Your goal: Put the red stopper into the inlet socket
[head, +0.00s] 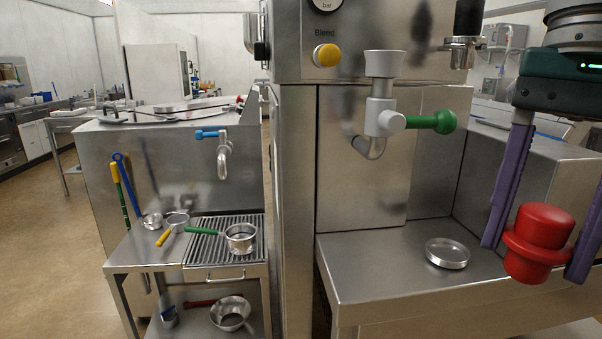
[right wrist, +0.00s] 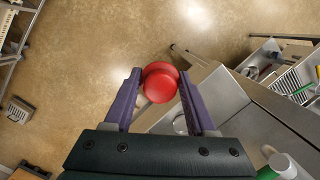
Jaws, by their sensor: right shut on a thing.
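The red stopper (head: 541,228) is at the right of the head view, a round knob with a wider collar. My right gripper (head: 534,260) is shut on it, with one purple finger on each side. The stopper is in front of the steel counter, right of and lower than the socket. In the right wrist view the stopper (right wrist: 160,82) sits between the fingertips. The inlet socket appears to be the light grey, wide-mouthed cup (head: 385,64) on top of a grey pipe fitting; its inside is hidden. My left gripper is out of view.
A green-handled valve (head: 432,122) sticks out right from the pipe fitting. A yellow bleed button (head: 327,55) is on the steel panel. A shallow round metal dish (head: 447,253) lies on the counter (head: 370,275). A portafilter (head: 240,238) rests on the left grate.

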